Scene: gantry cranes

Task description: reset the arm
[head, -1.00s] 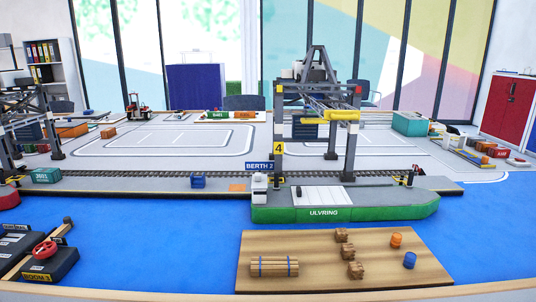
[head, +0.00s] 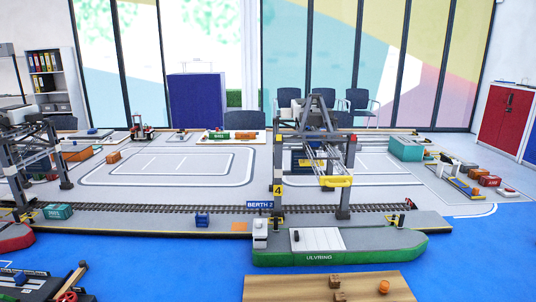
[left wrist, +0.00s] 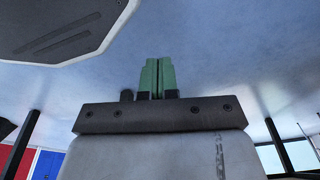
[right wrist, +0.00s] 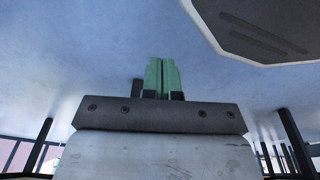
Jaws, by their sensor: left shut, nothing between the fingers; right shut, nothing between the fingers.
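My left gripper (left wrist: 157,78) shows in the left wrist view with its two green fingers together and nothing between them. My right gripper (right wrist: 162,77) shows in the right wrist view, also shut and empty. Both wrist views look past the fingers at a pale ceiling, with a dark-panelled white part in an upper corner. Neither gripper shows in the head view, so both are clear of the model port there.
Another crane (head: 35,155) stands at left. A wooden board (head: 285,289) lies at the front. A blue container (head: 202,220) sits on the quay.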

